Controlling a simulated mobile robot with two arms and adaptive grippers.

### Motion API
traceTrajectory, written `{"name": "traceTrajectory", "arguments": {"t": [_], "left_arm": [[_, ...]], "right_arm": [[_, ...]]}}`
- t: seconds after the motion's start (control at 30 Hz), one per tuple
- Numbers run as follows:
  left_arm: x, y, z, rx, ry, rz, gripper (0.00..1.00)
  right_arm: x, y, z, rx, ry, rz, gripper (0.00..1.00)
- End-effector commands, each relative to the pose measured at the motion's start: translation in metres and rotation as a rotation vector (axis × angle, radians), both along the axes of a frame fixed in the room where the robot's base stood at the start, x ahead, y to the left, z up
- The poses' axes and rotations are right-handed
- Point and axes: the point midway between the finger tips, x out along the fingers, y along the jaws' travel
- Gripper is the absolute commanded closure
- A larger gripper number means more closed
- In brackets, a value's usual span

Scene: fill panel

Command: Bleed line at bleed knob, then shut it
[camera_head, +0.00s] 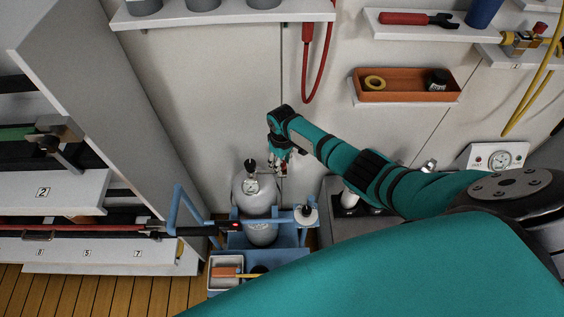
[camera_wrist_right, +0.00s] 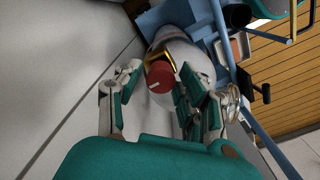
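A red knob with a white line on its face (camera_wrist_right: 160,78) shows in the right wrist view, in front of a grey gas cylinder; I take it for the bleed knob. My right gripper (camera_wrist_right: 157,70) is open, with one finger on each side of the knob and visible gaps beside it. In the head view, my right gripper (camera_head: 279,163) is beside the top of the grey cylinder (camera_head: 258,205), and its fingers mostly hide the red knob. My left gripper is not in view.
The cylinder stands upright in a blue cart (camera_head: 290,240) with a small tray (camera_head: 225,268). A black knob (camera_head: 250,164) tops the cylinder. A red hose (camera_head: 318,80) hangs on the wall behind.

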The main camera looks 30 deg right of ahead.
Motion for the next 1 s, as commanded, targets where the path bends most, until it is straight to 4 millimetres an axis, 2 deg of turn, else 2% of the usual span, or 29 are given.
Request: {"name": "traceTrajectory", "arguments": {"t": [0.33,0.47,0.57,0.8,1.0], "left_arm": [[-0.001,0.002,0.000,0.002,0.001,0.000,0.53],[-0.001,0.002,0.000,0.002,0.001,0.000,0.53],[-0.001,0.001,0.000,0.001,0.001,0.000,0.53],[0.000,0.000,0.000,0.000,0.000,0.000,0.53],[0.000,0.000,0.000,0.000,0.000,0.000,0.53]], "right_arm": [[0.000,0.000,0.001,0.000,0.000,0.002,0.49],[0.001,0.000,0.010,0.002,-0.003,0.003,0.49],[0.001,0.000,0.025,0.001,-0.005,0.002,0.49],[0.001,0.000,0.078,0.000,-0.004,0.002,0.49],[0.000,0.000,0.109,0.000,-0.002,0.001,0.49]]}}
